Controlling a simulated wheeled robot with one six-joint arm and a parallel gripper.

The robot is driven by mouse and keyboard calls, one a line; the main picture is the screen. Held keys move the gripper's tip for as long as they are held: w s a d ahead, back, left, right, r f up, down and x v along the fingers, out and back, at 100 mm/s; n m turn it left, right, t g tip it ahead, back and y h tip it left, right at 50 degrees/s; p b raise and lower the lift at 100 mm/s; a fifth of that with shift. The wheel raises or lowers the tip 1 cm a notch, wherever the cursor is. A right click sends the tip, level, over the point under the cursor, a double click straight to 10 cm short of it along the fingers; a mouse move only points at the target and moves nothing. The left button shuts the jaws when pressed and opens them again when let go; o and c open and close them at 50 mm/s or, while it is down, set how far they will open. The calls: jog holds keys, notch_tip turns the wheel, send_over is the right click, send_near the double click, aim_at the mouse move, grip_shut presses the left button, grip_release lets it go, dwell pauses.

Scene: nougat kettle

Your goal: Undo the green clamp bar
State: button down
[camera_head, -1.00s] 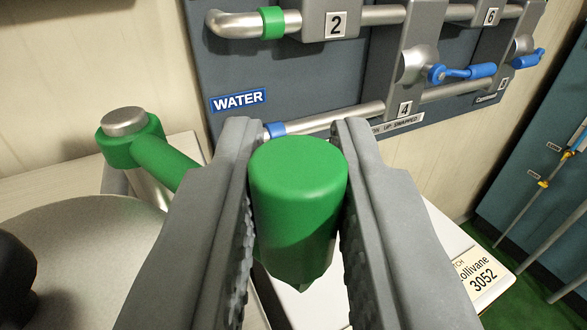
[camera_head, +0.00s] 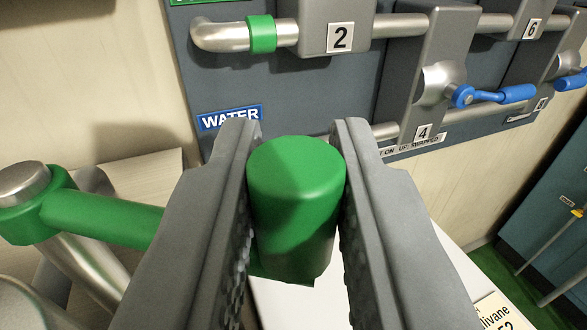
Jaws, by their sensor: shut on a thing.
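The green clamp bar (camera_head: 105,218) runs from a green collar on a metal post (camera_head: 82,268) at the left towards my gripper. Its thick green end knob (camera_head: 293,205) stands between my fingers. My gripper (camera_head: 297,150) is shut on this knob, with a ribbed pad on each side of it. Part of the bar is hidden behind my left finger.
A grey panel with pipes (camera_head: 400,24) and blue-handled valves (camera_head: 490,95) is on the wall ahead, with a blue WATER label (camera_head: 230,117). A labelled white surface (camera_head: 465,275) lies below right. A metal rounded edge (camera_head: 25,308) shows at the lower left.

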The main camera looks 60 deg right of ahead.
jog(key=shift+x, duration=1.15)
jog(key=shift+s+d, duration=0.1)
jog(key=c, duration=1.3)
grip_release()
jog(key=shift+c, duration=0.2)
jog(key=v, duration=1.7)
jog(key=shift+a+r, duration=0.1)
jog(key=shift+a, duration=0.15)
